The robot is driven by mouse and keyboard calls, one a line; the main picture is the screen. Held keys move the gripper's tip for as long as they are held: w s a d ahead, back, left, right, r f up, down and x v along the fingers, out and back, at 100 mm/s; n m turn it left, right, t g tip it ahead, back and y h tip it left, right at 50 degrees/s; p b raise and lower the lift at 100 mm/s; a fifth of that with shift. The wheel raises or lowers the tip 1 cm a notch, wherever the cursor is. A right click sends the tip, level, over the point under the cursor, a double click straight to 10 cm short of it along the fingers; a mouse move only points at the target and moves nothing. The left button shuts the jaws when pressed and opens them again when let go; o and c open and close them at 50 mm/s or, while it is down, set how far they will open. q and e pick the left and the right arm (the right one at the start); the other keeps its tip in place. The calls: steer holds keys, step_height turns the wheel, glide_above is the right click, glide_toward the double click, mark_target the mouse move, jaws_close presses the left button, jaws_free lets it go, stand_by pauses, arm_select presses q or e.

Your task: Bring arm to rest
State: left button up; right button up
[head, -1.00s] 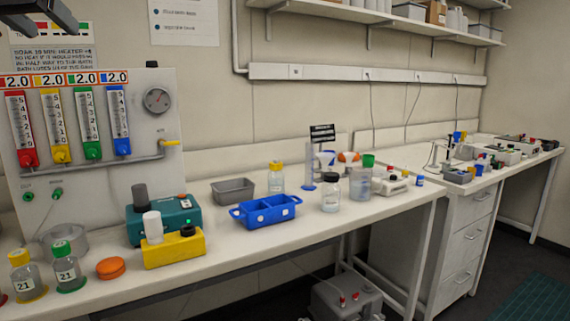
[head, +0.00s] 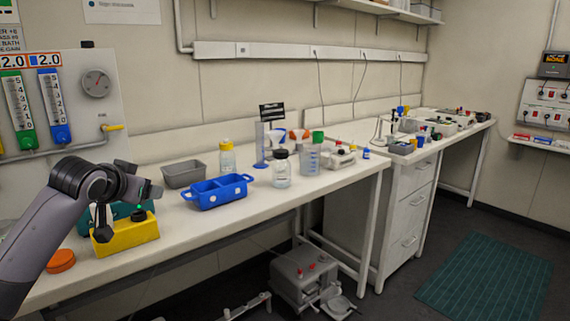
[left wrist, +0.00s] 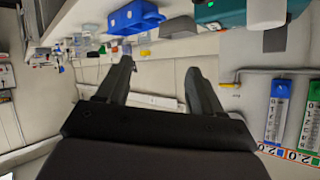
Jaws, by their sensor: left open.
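My left arm comes in from the left in the head view. Its gripper (head: 126,206) is over the yellow block (head: 128,234) near the bench's front, but its height above the block is hard to judge. In the left wrist view the two fingers of the left gripper (left wrist: 158,75) are spread apart with nothing between them. That view is upside down, with the bench along the top. My right arm and gripper are not in view.
The bench (head: 225,217) holds a blue tray (head: 217,193), a grey bin (head: 183,174), a clear bottle (head: 281,170) and an orange lid (head: 61,260). The teal device (head: 86,222) is partly hidden by my arm. A grey unit (head: 301,275) stands on the floor beside open space.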

arm_select(q)
steer(key=s+d+f+h, duration=0.1)
steer(key=s+d+f, duration=0.25)
steer(key=f, duration=0.55)
steer(key=s+d+f+m+g+h, duration=0.1)
steer(key=s+d+f, duration=0.25)
steer(key=f, duration=0.45)
steer(key=s+d+f+h, duration=0.1)
steer(key=s+d+f, duration=0.1)
steer(key=s+f, duration=0.5)
steer(key=s+d+f, duration=0.1)
steer(key=s+f, duration=0.6)
steer(key=s, duration=0.4)
steer(key=s+d+f+n, duration=0.1)
steer(key=s+f, duration=0.6)
steer(key=s, duration=0.5)
steer(key=shift+f+g+p, duration=0.35)
steer(key=shift+f+g, duration=0.05)
